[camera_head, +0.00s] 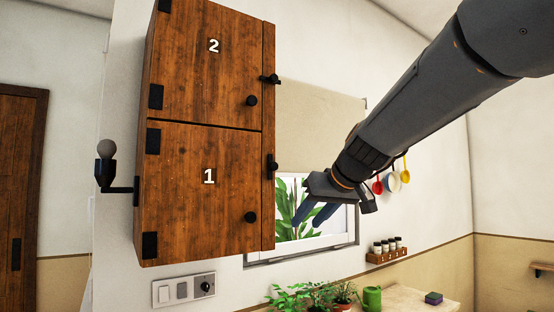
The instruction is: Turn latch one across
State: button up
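A wooden wall cabinet (190,190) has a lower door marked 1 (205,185) and an upper door marked 2 (209,62). Both doors look closed. The black latch one (272,165) sits on the right frame strip beside door 1 and looks roughly upright. The latch beside door 2 (271,79) looks turned more sideways. My gripper (306,220) is right of and lower than latch one in the picture, apart from it. Its two dark fingers point down-left, spread apart, with nothing visible between them.
Each door has a black round knob, the lower (251,217) and the upper (251,100). A bulb lamp (105,165) sticks out left of the cabinet. A switch panel (183,290) is below. Behind my gripper are a window (340,222) and potted plants (305,297).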

aim_at(275, 164)
jog(key=a+r+n+t+y, duration=0.1)
jog(key=a+r, duration=0.1)
jog(key=r, duration=0.7)
jog(key=a+r+n+t+y, duration=0.1)
jog(key=a+r, duration=0.1)
jog(key=r, duration=0.6)
jog(key=shift+y, duration=0.3)
jog(key=p+x, duration=0.2)
jog(key=x, duration=0.2)
jog(key=p+x, duration=0.2)
jog(key=x, duration=0.2)
jog(key=shift+w+r, duration=0.1)
jog(key=shift+r, duration=0.1)
grip_shut()
